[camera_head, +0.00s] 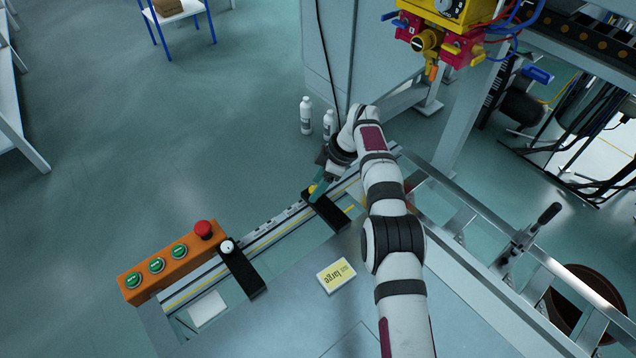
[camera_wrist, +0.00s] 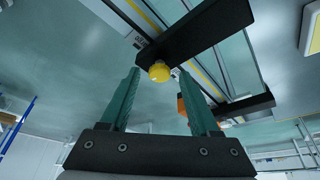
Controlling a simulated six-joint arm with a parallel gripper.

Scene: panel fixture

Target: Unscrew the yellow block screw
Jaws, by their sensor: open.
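The yellow block screw (camera_wrist: 159,72) is a round yellow knob at the end of a black block (camera_wrist: 205,27) in the wrist view. My gripper (camera_wrist: 158,78) has two teal fingers, open, one on each side of the screw in the picture. Gaps show between the screw and both fingers; I cannot tell how far the tips reach along it. In the head view the screw (camera_head: 312,189) is a small yellow spot beside my gripper (camera_head: 316,188), partly covered by it. The black block (camera_head: 329,213) lies across the rail there.
A second black block (camera_head: 244,273) with a white knob (camera_head: 227,247) sits further left on the rail. Beside it is an orange box (camera_head: 141,285) with green buttons and a red one. A "large" card (camera_head: 337,276) lies on the panel. White bottles (camera_head: 306,115) stand behind.

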